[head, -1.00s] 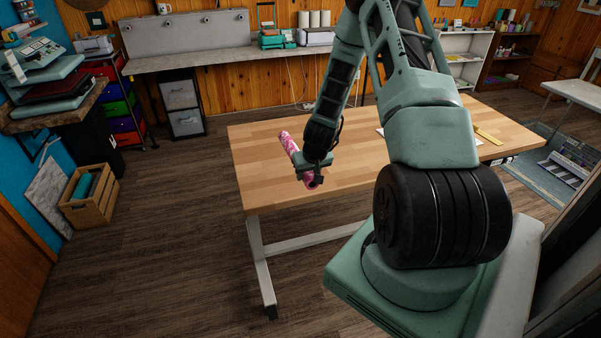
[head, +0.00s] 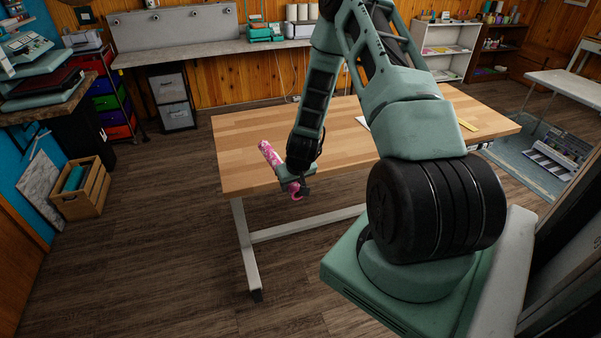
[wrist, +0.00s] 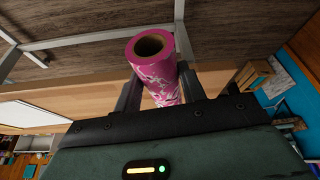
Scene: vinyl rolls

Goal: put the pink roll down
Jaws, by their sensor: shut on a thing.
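The pink roll (head: 269,154) has a white pattern and is held at the near left edge of the wooden table (head: 238,133). My gripper (head: 297,182) is shut on it. In the wrist view the roll (wrist: 160,75) sits between the two fingers (wrist: 158,92), its open brown core facing the camera. In the head view the roll is tilted, its far end over the tabletop and its near end past the table's front edge. Whether it touches the table I cannot tell.
The left part of the tabletop is clear. A yellow strip (head: 467,125) lies at its right. A wooden crate (head: 92,192) with teal rolls stands on the floor at left. A long grey counter (head: 190,55) runs along the back wall.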

